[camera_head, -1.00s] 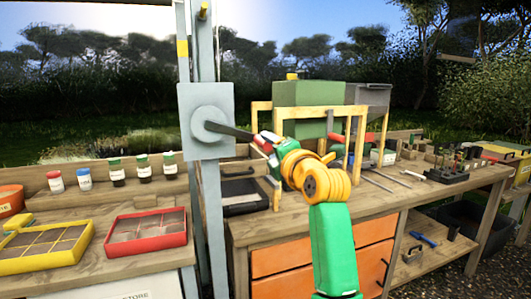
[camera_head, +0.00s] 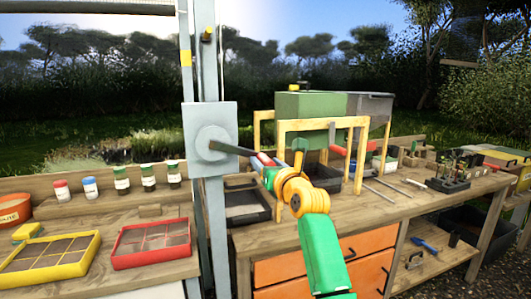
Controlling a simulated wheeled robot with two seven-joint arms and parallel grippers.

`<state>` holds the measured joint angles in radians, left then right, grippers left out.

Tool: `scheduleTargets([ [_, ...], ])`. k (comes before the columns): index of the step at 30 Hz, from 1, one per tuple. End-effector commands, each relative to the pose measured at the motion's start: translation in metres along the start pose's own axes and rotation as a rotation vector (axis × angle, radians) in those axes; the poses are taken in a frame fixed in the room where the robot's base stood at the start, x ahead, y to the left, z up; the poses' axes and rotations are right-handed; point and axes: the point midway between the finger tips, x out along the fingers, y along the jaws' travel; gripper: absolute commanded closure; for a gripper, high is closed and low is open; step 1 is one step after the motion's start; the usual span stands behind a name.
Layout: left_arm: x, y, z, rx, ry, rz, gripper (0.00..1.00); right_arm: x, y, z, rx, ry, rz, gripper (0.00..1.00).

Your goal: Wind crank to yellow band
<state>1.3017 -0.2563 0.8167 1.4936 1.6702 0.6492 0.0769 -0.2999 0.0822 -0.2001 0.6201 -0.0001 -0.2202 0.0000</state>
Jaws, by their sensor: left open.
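A grey-blue crank box (camera_head: 226,118) with a round hub (camera_head: 212,143) is fixed to an upright post. A dark crank arm (camera_head: 233,150) points right and slightly down from the hub. My left gripper (camera_head: 263,163) is open at the crank's outer end, by a small red piece; whether it touches the crank cannot be told. My left wrist and arm cover part of this area. A yellow band (camera_head: 185,57) is on the thin left upright, above the box. A yellow peg-like piece (camera_head: 207,33) shows higher on the post. My right gripper is not in view.
A wooden frame (camera_head: 318,125) and a green bin (camera_head: 304,104) stand on the right bench, behind my wrist. A black tray (camera_head: 262,214) lies below the crank. Red (camera_head: 186,255) and yellow (camera_head: 93,258) seed trays and capped jars (camera_head: 121,180) are on the left bench.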

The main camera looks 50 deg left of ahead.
Motion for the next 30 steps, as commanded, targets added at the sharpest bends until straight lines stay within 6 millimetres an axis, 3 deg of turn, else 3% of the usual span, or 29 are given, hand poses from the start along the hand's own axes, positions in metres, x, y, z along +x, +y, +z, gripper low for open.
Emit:
scheduleTargets([
  [3,0.0128,0.0005,0.0021,0.001,0.0,0.0,0.38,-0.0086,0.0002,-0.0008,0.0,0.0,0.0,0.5],
  [11,0.0152,-0.0004,-0.0009,0.001,0.0,-0.002,0.41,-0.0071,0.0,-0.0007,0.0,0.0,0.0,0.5],
  [15,0.015,-0.0003,-0.0008,0.001,0.0,-0.001,0.79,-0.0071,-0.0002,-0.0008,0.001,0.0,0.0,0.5],
  [18,0.015,-0.0003,-0.0007,0.001,0.0,-0.001,1.0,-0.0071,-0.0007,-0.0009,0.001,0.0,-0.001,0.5],
  [30,0.0149,-0.0003,-0.0005,0.001,0.0,-0.001,1.0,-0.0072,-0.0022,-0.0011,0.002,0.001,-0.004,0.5],
])
